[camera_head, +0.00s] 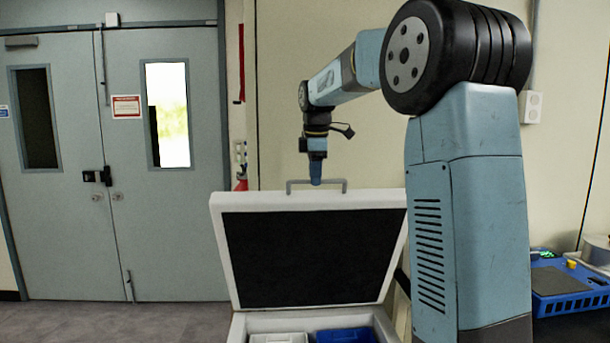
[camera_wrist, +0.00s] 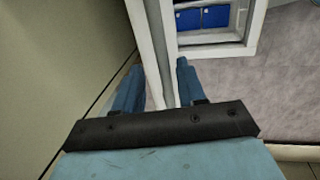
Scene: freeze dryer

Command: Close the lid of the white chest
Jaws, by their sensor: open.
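The white chest (camera_head: 238,329) stands in front of me at the lower middle of the head view. Its lid (camera_head: 218,245) is open and stands steeply up, with a dark inner panel facing me. A grey handle (camera_head: 334,181) rises from the lid's upper edge. My gripper (camera_head: 316,182) points down at the middle of this handle. In the wrist view, my open gripper (camera_wrist: 158,66) has one finger on each side of the white lid (camera_wrist: 151,45). I cannot tell whether either finger touches the lid or handle.
A white bin (camera_head: 279,338) and a blue bin (camera_head: 345,335) sit inside the chest; the blue bin (camera_wrist: 203,18) also shows in the wrist view. A wall stands close behind the lid. A blue crate (camera_head: 570,302) is at the right. Open floor (camera_head: 110,320) lies left.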

